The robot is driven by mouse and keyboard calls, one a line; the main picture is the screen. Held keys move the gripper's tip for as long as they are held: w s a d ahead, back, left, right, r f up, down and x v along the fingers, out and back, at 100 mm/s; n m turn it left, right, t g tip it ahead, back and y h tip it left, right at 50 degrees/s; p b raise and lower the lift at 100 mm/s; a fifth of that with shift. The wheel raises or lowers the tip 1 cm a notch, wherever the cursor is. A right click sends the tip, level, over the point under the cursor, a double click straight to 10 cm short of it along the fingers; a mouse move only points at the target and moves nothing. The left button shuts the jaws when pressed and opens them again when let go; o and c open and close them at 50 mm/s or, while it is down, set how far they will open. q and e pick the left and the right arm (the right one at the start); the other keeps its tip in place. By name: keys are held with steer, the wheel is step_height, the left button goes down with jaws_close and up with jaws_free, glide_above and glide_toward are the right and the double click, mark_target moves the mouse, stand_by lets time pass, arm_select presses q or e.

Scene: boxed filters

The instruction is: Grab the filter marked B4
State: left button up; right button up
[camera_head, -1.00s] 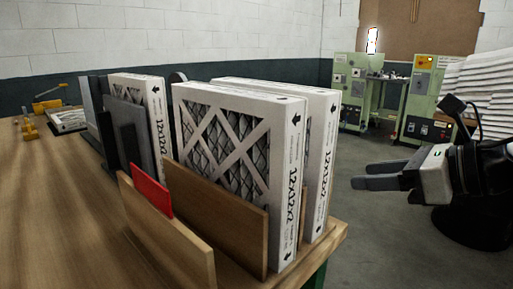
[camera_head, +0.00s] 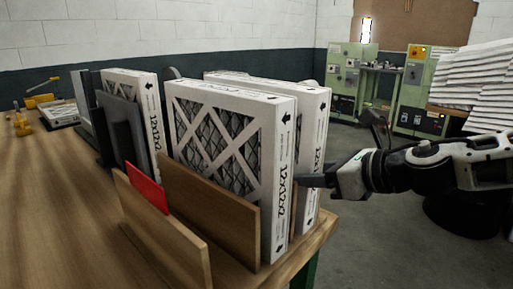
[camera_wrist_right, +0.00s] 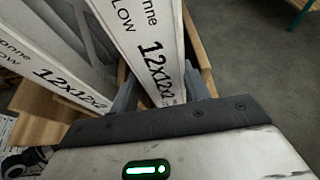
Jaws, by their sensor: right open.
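Two white-framed filters stand upright in a wooden rack at the table's right end: a front one (camera_head: 222,140) with a pleated face and a rear one (camera_head: 312,130) behind it. Both edges read 12x12x2; I can make out no B4 mark. My right gripper (camera_head: 312,180) is open at the rear filter's edge. In the right wrist view, its fingers (camera_wrist_right: 160,98) lie on either side of the rear filter (camera_wrist_right: 148,45), with the front filter (camera_wrist_right: 50,60) to the left. Whether the fingers touch it is unclear. My left gripper is out of view.
Wooden dividers (camera_head: 205,195) and a red card (camera_head: 147,188) stand in front of the filters. Another filter (camera_head: 140,100) stands farther left beside dark panels (camera_head: 118,125). Green machines (camera_head: 420,90) and stacked white sheets (camera_head: 485,80) are behind.

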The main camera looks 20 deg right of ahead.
steer(key=shift+b+x, duration=0.5)
steer(key=shift+x, duration=1.7)
steer(key=shift+c, duration=0.3)
